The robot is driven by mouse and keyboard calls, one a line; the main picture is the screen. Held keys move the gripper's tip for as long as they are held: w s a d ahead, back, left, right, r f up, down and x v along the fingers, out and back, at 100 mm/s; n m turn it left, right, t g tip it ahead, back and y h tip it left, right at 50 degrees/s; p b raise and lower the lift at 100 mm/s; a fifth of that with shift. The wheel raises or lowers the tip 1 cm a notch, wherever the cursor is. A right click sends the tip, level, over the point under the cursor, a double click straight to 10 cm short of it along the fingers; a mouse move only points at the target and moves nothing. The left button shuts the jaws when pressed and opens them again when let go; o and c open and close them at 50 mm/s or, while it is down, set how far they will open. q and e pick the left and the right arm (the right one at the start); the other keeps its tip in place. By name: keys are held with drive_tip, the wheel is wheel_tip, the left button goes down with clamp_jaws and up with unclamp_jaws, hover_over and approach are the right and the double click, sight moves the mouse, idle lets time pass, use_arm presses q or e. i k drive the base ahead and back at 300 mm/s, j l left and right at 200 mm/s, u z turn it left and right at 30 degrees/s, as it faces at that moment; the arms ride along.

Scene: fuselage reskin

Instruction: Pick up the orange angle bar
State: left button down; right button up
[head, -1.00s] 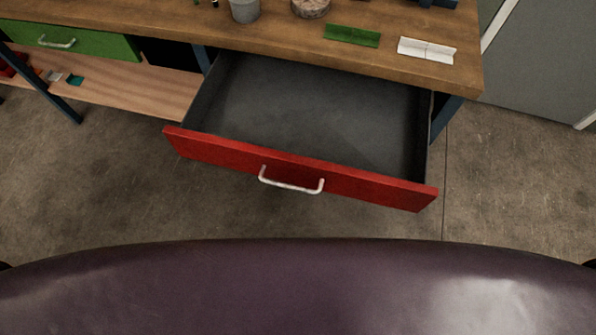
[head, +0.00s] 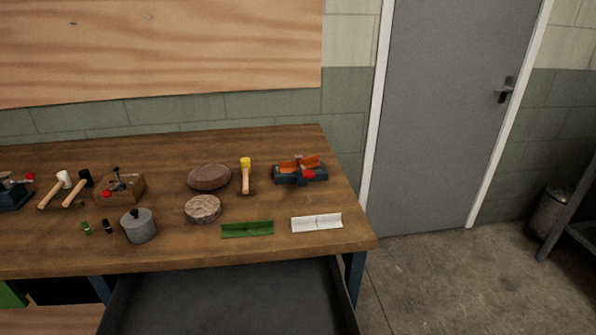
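An orange angle bar (head: 312,162) appears at the back right of the wooden workbench (head: 280,247), in or on a dark blue-grey vise-like tool with a red part (head: 308,175). The tool hides part of the bar, and I cannot tell whether it is clamped. A green angle bar (head: 247,229) and a white angle bar (head: 316,223) lie near the bench's front edge. Neither of my grippers shows in the head view.
A grey lidded pot (head: 139,226), two round blocks (head: 203,209) and a yellow-headed mallet (head: 245,175) stand or lie left of the orange bar. An open drawer (head: 230,300) juts out below the bench front. A grey door (head: 440,110) is at right.

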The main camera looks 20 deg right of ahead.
sight(289, 166)
drive_tip(key=i+l+u, duration=0.2)
drive_tip(key=l, duration=0.3)
drive_tip(key=l+u, duration=0.2)
drive_tip(key=l, duration=0.35)
drive_tip(key=i+l+u, duration=0.2)
drive_tip(key=l, duration=0.35)
drive_tip(key=k+j, duration=0.05)
drive_tip(key=k, duration=0.05)
